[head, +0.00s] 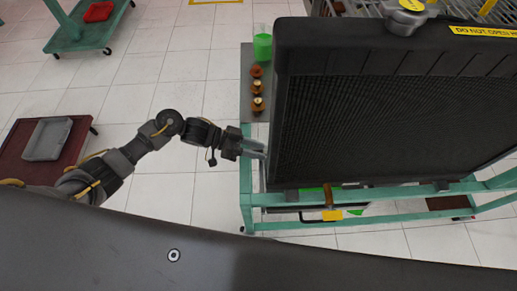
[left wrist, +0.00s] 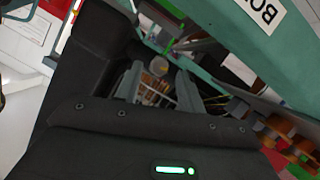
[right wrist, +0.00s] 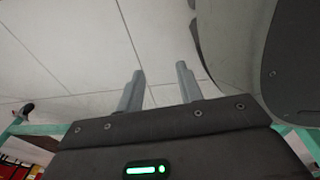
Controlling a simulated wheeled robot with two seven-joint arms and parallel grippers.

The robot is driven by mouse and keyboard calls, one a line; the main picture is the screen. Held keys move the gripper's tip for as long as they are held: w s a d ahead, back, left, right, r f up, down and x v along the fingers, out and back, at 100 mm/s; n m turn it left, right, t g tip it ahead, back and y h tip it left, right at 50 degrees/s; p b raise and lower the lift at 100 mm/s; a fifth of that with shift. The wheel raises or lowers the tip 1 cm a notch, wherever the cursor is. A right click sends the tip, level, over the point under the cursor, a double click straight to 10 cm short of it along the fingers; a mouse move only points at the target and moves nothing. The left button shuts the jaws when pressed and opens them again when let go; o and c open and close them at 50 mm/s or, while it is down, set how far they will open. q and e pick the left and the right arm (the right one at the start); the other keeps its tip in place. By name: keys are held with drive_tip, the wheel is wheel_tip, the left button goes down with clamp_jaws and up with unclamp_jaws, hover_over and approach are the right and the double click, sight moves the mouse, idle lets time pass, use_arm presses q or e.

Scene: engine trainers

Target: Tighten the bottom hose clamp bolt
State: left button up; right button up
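The black radiator (head: 395,120) stands on the teal engine stand (head: 247,190) in the head view. My left gripper (head: 262,149) is beside the radiator's left edge. In the left wrist view its two fingers (left wrist: 159,72) are apart, with nothing clearly held. A small round grey part shows between and beyond the fingers, too small to name. I cannot make out the bottom hose clamp or its bolt in any view. My right gripper (right wrist: 160,72) is open and empty above the tiled floor in the right wrist view; it is out of the head view.
Several orange-brown parts (head: 257,87) and a green bottle (head: 262,46) stand on a grey shelf left of the radiator. A grey tray (head: 47,139) sits on a dark red cart (head: 75,150) at the left. Open tiled floor (head: 180,70) lies between.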

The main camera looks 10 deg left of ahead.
use_arm(q)
drive_tip(key=v, duration=0.9)
drive_tip(key=shift+a, duration=0.35)
use_arm(e)
drive_tip(key=shift+w+a+r, duration=0.15)
drive_tip(key=shift+w+a, duration=0.15)
drive_tip(key=shift+w, duration=0.2)
use_arm(q)
drive_tip(key=shift+r, duration=0.15)
use_arm(e)
drive_tip(key=shift+s, duration=0.1)
